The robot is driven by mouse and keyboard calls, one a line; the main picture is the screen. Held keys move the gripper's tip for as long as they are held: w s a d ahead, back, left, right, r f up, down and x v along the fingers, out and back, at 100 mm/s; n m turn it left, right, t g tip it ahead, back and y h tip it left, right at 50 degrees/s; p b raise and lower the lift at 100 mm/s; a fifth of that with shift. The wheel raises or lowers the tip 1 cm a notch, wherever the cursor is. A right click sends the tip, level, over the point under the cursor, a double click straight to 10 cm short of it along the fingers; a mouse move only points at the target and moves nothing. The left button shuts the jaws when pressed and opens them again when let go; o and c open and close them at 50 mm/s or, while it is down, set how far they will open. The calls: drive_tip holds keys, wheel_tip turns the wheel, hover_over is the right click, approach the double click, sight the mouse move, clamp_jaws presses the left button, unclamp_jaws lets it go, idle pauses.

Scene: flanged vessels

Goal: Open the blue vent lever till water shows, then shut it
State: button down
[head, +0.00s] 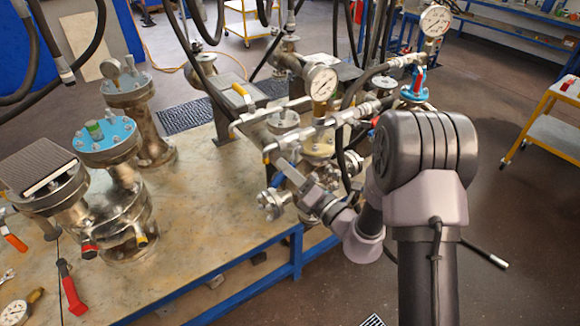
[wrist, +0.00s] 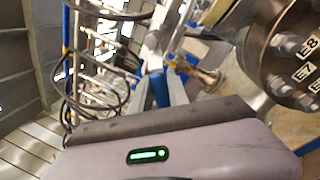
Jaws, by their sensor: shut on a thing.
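My gripper (head: 285,168) reaches in among the pipes and small valves at the middle of the bench in the head view. In the wrist view my gripper (wrist: 158,76) is shut, and a blue piece, the blue vent lever (wrist: 160,88), shows between its pale fingers. More blue shows just past the fingertips. A brass-coloured fitting (wrist: 205,76) lies to the right of the fingers in the wrist view. I see no water.
A pressure gauge (head: 322,82) and pipes with yellow-handled valves stand close around my gripper. A second gauge (head: 435,21) rises above a blue flange (head: 414,95). Blue-topped vessels (head: 104,136) stand at the left. Labelled flange bolts (wrist: 290,44) are close on the right. Black hoses hang overhead.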

drive_tip(key=m+p, duration=0.1)
drive_tip(key=r+m+p, duration=0.1)
drive_tip(key=m, duration=0.1)
drive_tip(key=r+m+t+p, duration=0.1)
drive_tip(key=p, duration=0.1)
drive_tip(key=shift+s+a+r+h, duration=0.1)
drive_tip(key=shift+s+a+h, duration=0.1)
drive_tip(key=shift+a+h, duration=0.15)
drive_tip(key=m+p, duration=0.2)
drive_tip(key=r+m+h+p, duration=0.1)
drive_tip(key=m+p, duration=0.1)
drive_tip(key=shift+a+r+m+t, duration=0.1)
drive_tip(key=shift+r+m+t, duration=0.1)
drive_tip(key=shift+m+t, duration=0.2)
drive_tip(key=c, duration=1.3)
unclamp_jaws()
drive_tip(key=shift+o, duration=0.2)
